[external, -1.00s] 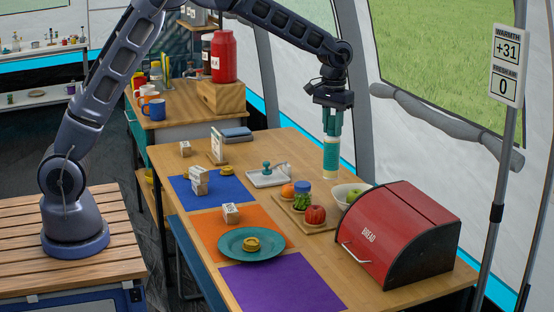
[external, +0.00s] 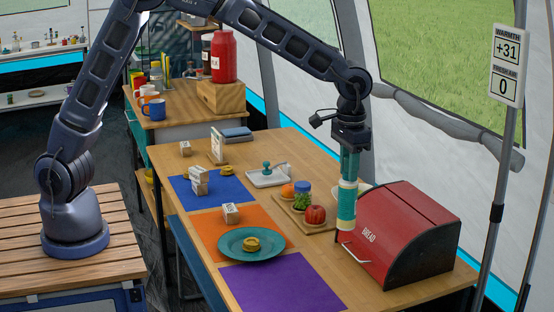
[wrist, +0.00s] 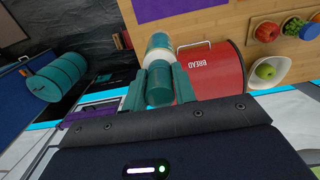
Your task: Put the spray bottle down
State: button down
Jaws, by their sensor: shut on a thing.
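The spray bottle (external: 347,202), a cream and teal cylinder, hangs roughly upright from my gripper (external: 349,170). It is in front of the left end of the red bread box (external: 405,232), beside its handle. It also shows in the wrist view (wrist: 158,48), between my gripper's two teal fingers (wrist: 160,84), which are shut on it.
A board with a tomato (external: 315,214), a jar (external: 303,194) and an orange is left of the bottle. A bowl with a green apple (wrist: 265,71) is partly hidden behind it. A purple mat (external: 283,284) and a teal plate (external: 232,250) lie nearer.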

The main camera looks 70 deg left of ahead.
notch_tip(320, 180, down, 20)
jog(key=shift+r, duration=0.2)
dwell(0.4)
jog(key=shift+f, duration=0.15)
jog(key=c, duration=1.1)
grip_release()
